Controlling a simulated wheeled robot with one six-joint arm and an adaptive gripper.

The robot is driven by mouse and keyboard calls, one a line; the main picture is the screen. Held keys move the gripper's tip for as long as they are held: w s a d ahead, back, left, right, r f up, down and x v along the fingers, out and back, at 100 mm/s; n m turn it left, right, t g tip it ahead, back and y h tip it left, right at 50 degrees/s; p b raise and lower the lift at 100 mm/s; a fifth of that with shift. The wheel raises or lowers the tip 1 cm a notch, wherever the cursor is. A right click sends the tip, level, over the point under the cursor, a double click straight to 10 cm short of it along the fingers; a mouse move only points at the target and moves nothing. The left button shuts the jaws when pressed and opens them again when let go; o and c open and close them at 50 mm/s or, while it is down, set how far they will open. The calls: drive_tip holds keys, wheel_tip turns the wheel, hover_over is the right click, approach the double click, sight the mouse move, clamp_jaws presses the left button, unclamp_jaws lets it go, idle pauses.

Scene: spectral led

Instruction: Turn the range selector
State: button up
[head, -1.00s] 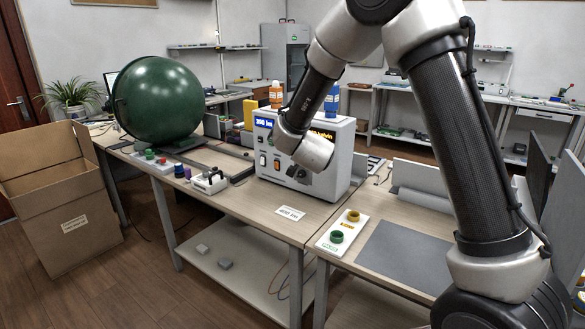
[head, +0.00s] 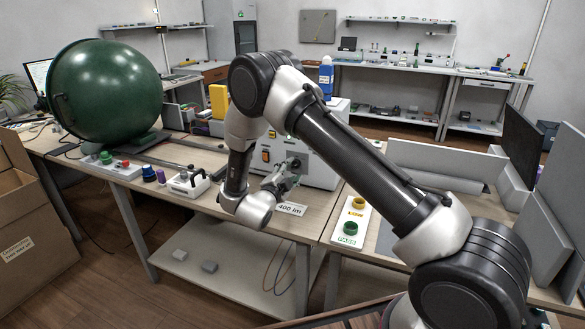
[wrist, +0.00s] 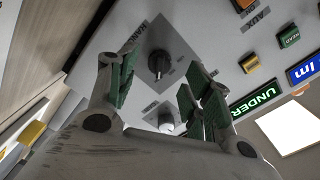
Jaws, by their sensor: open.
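A pale instrument box (head: 320,166) stands on the bench, its front panel facing me. In the wrist view, a dark knob (wrist: 158,65) with a pointer sits on a grey square plate; it looks like the range selector, though I cannot read its nearby label clearly. My gripper (wrist: 165,82) is open, with green-padded fingers on either side of the knob in the picture. Nothing is held, and I see no clear contact. In the head view my gripper (head: 284,179) is close to the panel's front. A second, paler round part (wrist: 166,124) shows between the fingers, partly hidden.
The panel carries an orange button (wrist: 248,62), a green READ button (wrist: 289,37) and a green "UNDER" display (wrist: 253,101). A white clamp device (head: 188,184) stands left of the box. A "400 lm" card (head: 291,209) lies before it. A large green sphere (head: 105,95) stands further left.

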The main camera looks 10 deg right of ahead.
sight(294, 167)
drive_tip(key=shift+x, duration=1.65)
drive_tip(key=c, duration=1)
drive_tip(key=shift+c, duration=0.2)
drive_tip(key=n, duration=0.4)
drive_tip(key=shift+n, duration=2.9)
drive_tip(key=shift+s, duration=0.1)
